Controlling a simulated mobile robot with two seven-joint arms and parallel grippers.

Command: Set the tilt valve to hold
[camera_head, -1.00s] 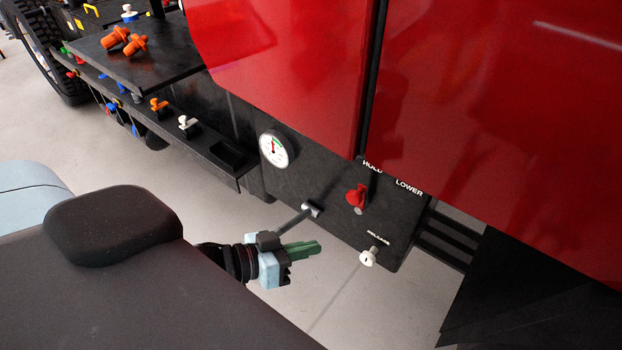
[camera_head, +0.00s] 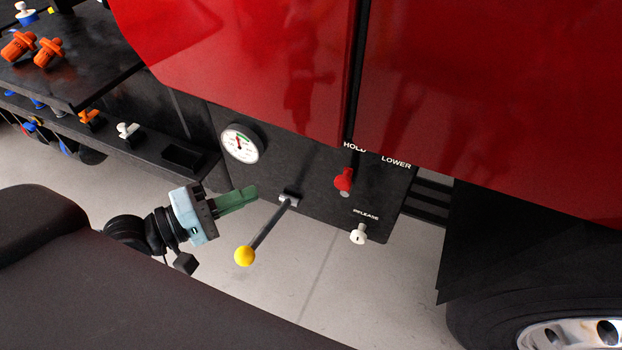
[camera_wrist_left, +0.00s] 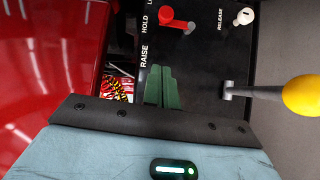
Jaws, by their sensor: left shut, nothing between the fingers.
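The tilt valve (camera_head: 344,180) is a red lever on the black panel (camera_head: 320,207), under the HOLD and LOWER labels. It also shows at the top of the left wrist view (camera_wrist_left: 172,19), beside HOLD and RAISE. Its red end points roughly towards HOLD; I cannot tell its exact setting. My left gripper (camera_head: 250,193) is shut and empty, its green fingers (camera_wrist_left: 163,89) together. It is apart from the valve, to its left in the head view, near the pressure gauge. My right gripper is not in view.
A grey lever with a yellow ball (camera_head: 245,256) sticks out between my left gripper and the valve; it also shows in the wrist view (camera_wrist_left: 303,95). A white RELEASE knob (camera_head: 358,234) is below the valve. A round gauge (camera_head: 241,143) and red bodywork (camera_head: 480,100) are above.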

